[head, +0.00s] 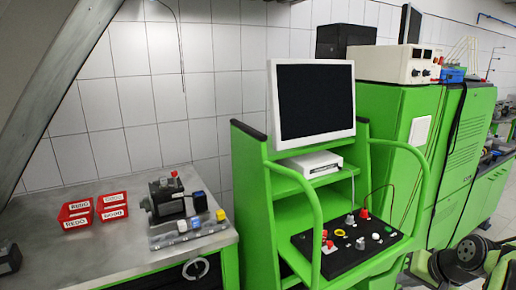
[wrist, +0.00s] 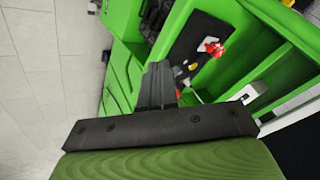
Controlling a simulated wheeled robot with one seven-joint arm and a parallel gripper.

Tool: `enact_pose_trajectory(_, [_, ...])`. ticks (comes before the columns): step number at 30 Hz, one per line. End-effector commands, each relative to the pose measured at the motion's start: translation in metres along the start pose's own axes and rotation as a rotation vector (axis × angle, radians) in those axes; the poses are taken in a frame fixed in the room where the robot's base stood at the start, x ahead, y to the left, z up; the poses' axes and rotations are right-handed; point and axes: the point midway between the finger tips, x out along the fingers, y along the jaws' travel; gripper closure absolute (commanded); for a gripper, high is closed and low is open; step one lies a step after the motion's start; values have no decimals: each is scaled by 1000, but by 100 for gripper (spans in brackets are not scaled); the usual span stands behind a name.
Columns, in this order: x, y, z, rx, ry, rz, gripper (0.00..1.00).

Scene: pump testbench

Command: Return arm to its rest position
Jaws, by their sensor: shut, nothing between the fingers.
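My gripper (wrist: 158,72) shows in the wrist view as two dark fingers close together, shut with nothing between them. It points toward the green console (wrist: 245,52), apart from it as far as I can tell. The console's black control panel (wrist: 196,38) with a red button (wrist: 211,47) lies beyond the fingertips. In the head view, black and green rounded parts at the lower right edge may belong to my arm; my fingers cannot be made out there.
The green console (head: 258,185) carries a monitor (head: 312,102) and the control panel (head: 332,262). Left of it, a metal bench (head: 115,250) holds red bins (head: 112,207) and a dark pump unit (head: 166,199). Green cabinets (head: 385,115) stand right. Tiled floor (wrist: 35,60) shows clear in the wrist view.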

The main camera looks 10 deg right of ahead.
Motion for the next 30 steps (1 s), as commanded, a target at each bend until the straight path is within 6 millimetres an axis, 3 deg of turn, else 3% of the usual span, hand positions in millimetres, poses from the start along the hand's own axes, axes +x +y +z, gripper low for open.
enact_pose_trajectory(8, [-15, -50, 22, -96, -23, 17, 100])
enact_pose_trajectory(14, [-34, -98, 58, -204, -46, 36, 100])
enact_pose_trajectory(19, [-61, -138, 112, -334, -66, 57, 100])
enact_pose_trajectory(22, [-82, -155, 162, -439, -78, 72, 100])
enact_pose_trajectory(24, [-98, -156, 200, -519, -81, 84, 100])
enact_pose_trajectory(27, [-113, -146, 241, -603, -81, 98, 100])
enact_pose_trajectory(30, [-119, -135, 261, -644, -78, 107, 100])
